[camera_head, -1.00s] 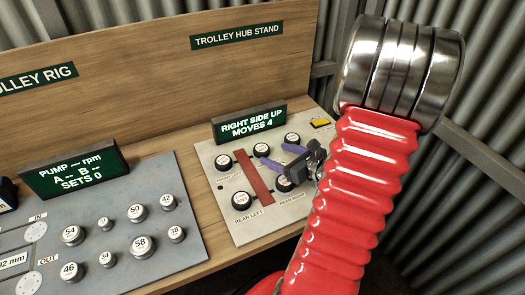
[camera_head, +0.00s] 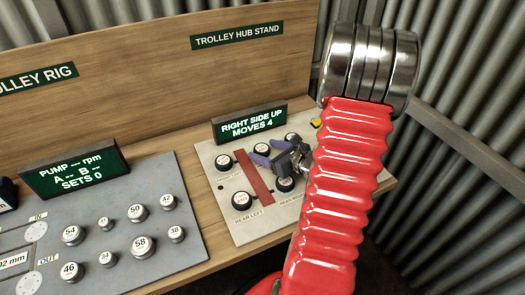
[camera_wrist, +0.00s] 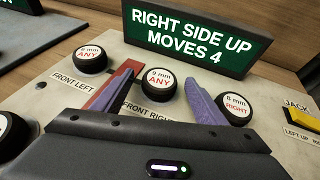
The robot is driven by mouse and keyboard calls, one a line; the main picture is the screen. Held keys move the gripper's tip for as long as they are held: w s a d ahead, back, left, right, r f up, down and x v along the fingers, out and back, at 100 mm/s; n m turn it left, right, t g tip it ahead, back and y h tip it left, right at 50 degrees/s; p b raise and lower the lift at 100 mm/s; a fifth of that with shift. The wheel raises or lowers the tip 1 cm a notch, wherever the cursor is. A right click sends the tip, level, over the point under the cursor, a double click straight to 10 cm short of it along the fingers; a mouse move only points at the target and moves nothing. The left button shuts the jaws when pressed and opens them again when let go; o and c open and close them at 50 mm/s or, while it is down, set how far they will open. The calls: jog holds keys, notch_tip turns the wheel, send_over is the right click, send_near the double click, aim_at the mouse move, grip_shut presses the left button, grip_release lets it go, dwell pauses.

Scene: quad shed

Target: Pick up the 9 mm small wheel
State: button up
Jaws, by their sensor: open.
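The 9 mm small wheel (camera_wrist: 159,84) is a black wheel with a white top marked "9 mm ANY". In the wrist view it sits on the board by the "FRONT RIGHT" label, between and beyond the two purple fingertips of my gripper (camera_wrist: 163,92). My gripper is open and empty, one finger to each side of the wheel's line. In the head view the wheel (camera_head: 261,149) is at the back of the stand, and my gripper (camera_head: 267,154) is close over it. I cannot tell the finger height exactly. My gripper body hides part of the board.
Another wheel marked "ANY" (camera_wrist: 93,60) sits left, and an "8 mm RIGHT" wheel (camera_wrist: 235,109) sits close by the right finger. A red bar (camera_head: 252,177) divides the board. The green display (camera_wrist: 195,38) stands close behind.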

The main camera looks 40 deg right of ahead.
aim_at(263, 148)
jog(key=shift+x, duration=1.05)
jog(key=c, duration=1.1)
jog(key=shift+c, duration=0.2)
jog(key=shift+r, duration=0.1)
jog(key=shift+r, duration=4.95)
